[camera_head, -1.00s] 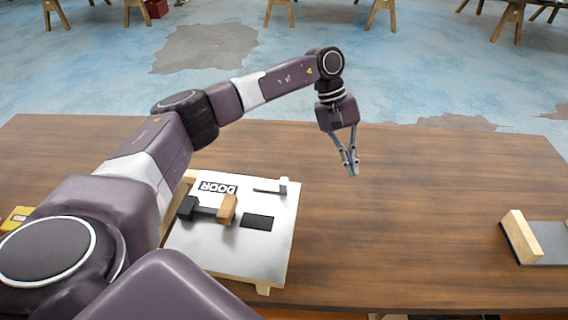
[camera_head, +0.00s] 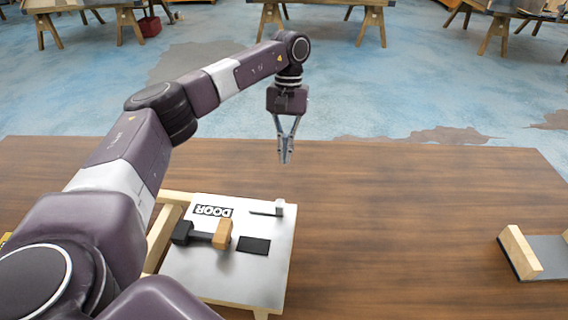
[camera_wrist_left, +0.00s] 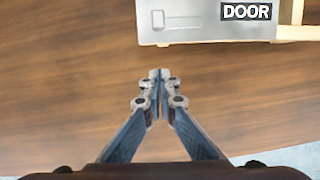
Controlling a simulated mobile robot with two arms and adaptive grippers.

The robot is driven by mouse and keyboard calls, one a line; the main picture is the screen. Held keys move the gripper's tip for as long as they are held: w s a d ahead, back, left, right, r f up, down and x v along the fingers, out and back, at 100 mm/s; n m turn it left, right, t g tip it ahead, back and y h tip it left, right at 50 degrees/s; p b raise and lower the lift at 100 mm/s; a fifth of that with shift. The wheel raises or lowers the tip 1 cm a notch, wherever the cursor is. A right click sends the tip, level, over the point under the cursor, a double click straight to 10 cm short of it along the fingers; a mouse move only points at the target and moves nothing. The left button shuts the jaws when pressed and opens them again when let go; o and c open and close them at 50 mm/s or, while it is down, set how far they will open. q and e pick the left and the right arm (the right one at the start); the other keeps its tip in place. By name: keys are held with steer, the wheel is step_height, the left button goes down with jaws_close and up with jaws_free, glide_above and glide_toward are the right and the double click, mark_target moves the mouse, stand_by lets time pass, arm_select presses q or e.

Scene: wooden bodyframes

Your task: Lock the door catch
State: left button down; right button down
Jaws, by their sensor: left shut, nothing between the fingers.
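The door panel (camera_head: 262,283) is a light metal board marked DOOR, lying in a wooden frame on the table. The door catch (camera_head: 268,209), a small grey lever with an upright end, sits near its far right corner; it also shows in the left wrist view as a pale piece (camera_wrist_left: 176,21) near the panel's edge. A handle with a black end and wooden block (camera_head: 222,234) is on the panel beside a black rectangle. My left gripper (camera_head: 285,161) is shut and empty, above the table beyond the panel, apart from the catch. My right gripper is not in view.
A wooden block on a grey plate (camera_head: 520,252) stands at the far right. Trestles (camera_head: 325,15) stand on the blue floor beyond the table.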

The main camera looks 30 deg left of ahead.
mark_target(266, 206)
arm_select(q)
steer(key=s+d+f+p, duration=0.2)
steer(key=s+f+p, duration=0.3)
steer(key=f, duration=0.3)
steer(key=shift+s+d+p, duration=0.25)
steer(key=shift+d+p, duration=0.05)
steer(key=shift+d, duration=0.05)
